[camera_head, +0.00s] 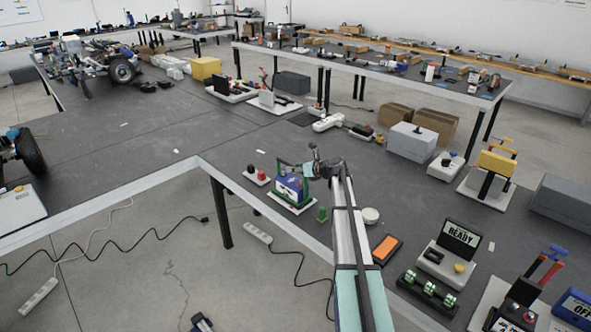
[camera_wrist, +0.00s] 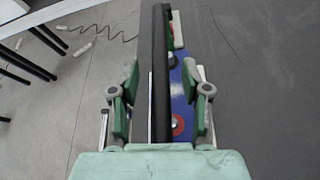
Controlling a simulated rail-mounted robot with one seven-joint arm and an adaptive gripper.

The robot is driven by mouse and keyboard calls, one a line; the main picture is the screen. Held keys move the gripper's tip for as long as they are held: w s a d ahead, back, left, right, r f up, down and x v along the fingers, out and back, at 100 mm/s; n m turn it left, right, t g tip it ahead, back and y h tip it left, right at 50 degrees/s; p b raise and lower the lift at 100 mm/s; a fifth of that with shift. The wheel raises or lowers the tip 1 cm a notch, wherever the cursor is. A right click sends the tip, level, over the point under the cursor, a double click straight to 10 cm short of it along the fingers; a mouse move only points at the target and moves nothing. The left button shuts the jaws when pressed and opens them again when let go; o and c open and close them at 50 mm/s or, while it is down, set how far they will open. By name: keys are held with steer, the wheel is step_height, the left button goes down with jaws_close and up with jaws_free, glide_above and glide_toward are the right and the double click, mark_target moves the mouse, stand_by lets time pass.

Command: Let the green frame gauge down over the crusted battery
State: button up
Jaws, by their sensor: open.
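The blue crusted battery (camera_head: 291,188) stands on a pale base near the table's front edge. The green frame gauge (camera_head: 279,174) is around it in the head view, with a green upright at its left side. How far down the frame sits is hard to tell. My gripper (camera_head: 312,167) is at the right of the frame, at the end of my outstretched arm. In the wrist view my gripper (camera_wrist: 160,90) is open, its fingers on either side of a long dark bar with gaps at both sides. The blue battery face (camera_wrist: 180,88) with a red round terminal shows beside the bar.
A small base with red and black knobs (camera_head: 256,175) stands left of the battery. An orange-topped tray (camera_head: 385,249) is nearer.

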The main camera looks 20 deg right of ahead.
steer(key=v, duration=1.2)
steer(key=shift+w, duration=0.1)
steer(key=s+a+f+n+g, duration=0.3)
steer(key=s+a+f+n, duration=0.15)
steer(key=a+f, duration=0.55)
steer(key=s+a+f+n+g, duration=0.35)
steer(key=s+a+f, duration=0.3)
steer(key=f, duration=0.55)
steer(key=s+a+f+n+g, duration=0.4)
steer(key=s+a+f+n, duration=0.3)
steer(key=s+a+f, duration=0.6)
steer(key=s+a+f+n+g+h, duration=0.1)
steer(key=s+a+f+n+g, duration=0.15)
steer(key=s, duration=0.45)
steer(key=s+a+f+n+g, duration=0.1)
steer(key=s+f+n, duration=0.25)
steer(key=s, duration=0.45)
steer(key=s+a+f+n+g+h, duration=0.1)
steer(key=s+a+f+n, duration=0.15)
steer(key=s, duration=0.45)
steer(key=s+d+f+n+g+h, duration=0.1)
steer(key=s+n+g+h, duration=0.2)
steer(key=s+n, duration=0.7)
steer(key=s+g, duration=0.1)
steer(key=s, duration=0.7)
steer(key=shift+d+f+h+b, duration=0.2)
steer(key=shift+d+h+b, duration=0.15)
steer(key=shift+h, duration=0.05)
